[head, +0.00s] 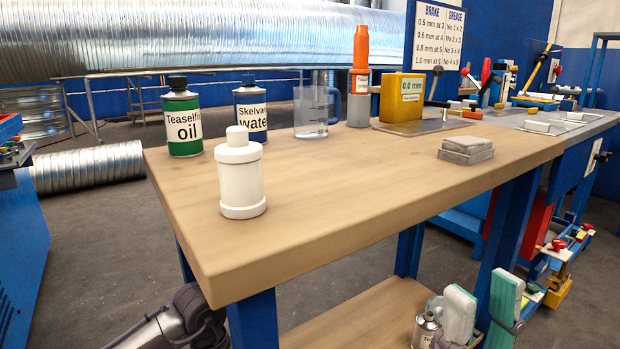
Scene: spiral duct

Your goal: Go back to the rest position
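My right gripper (482,287) is at the bottom right, below table-top height beside the table's right legs. Its two pale, teal-edged fingers point up and stand apart, with nothing between them. A dark arm joint of mine shows at the bottom left, beside the near table leg; no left gripper fingers can be made out. On the wooden table (330,215) stands a white capped bottle (241,185) near the left front, upright and clear of both arms. Behind it stand a green oil can (182,125) and a blue-and-white water can (246,107).
A clear jug (311,112), an orange-topped grey container (359,100) and a yellow gauge block (402,98) stand along the back. A grey flat block (465,150) lies at the right. A small can (424,331) is on the lower shelf (355,320). The front table top is clear.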

